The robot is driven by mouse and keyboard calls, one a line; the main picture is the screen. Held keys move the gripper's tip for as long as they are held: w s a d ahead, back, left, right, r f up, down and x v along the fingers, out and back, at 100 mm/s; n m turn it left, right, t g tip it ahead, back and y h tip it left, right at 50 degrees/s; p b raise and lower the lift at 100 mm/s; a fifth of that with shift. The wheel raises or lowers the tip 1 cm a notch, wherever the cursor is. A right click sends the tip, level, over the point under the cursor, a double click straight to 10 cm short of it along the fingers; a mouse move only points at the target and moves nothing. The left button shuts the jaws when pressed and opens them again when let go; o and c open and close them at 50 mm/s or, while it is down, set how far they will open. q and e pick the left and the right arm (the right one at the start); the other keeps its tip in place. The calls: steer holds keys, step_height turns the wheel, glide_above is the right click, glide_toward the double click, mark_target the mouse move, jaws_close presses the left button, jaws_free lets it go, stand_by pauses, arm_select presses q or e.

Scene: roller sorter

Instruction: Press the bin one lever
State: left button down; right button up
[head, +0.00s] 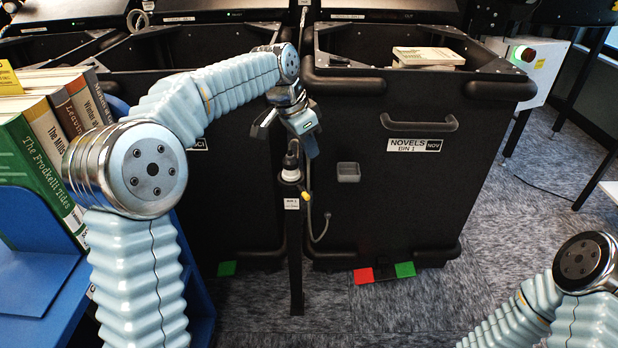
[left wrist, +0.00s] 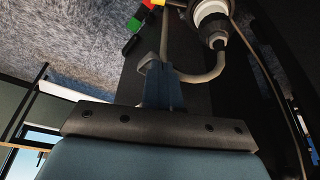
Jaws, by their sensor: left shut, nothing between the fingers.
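The bin one post (head: 296,245) stands in front of the bins with a small label (head: 291,203). On its top is a black-and-white lever fitting (head: 291,168); its white collar also shows at the top of the left wrist view (left wrist: 212,12). My left gripper (head: 311,152) is shut and empty, pointing down just above and right of the fitting. In the left wrist view its fingers (left wrist: 163,90) are together near a pale bent hose or rod (left wrist: 200,78); I cannot tell whether they touch. My right gripper is out of view.
The black novels bin (head: 400,215) stands right of the post, with a book stack (head: 428,56) inside. Red (head: 363,275) and green (head: 405,270) floor pieces lie at its base. Books (head: 50,150) on a blue cart (head: 35,275) stand left.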

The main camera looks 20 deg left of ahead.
mark_target(302, 192)
arm_select(q)
step_height(302, 192, down, 10)
steer(key=shift+s+a, duration=0.15)
steer(key=shift+s, duration=0.05)
stand_by(0.6)
steer(key=shift+f, duration=0.1)
stand_by(0.3)
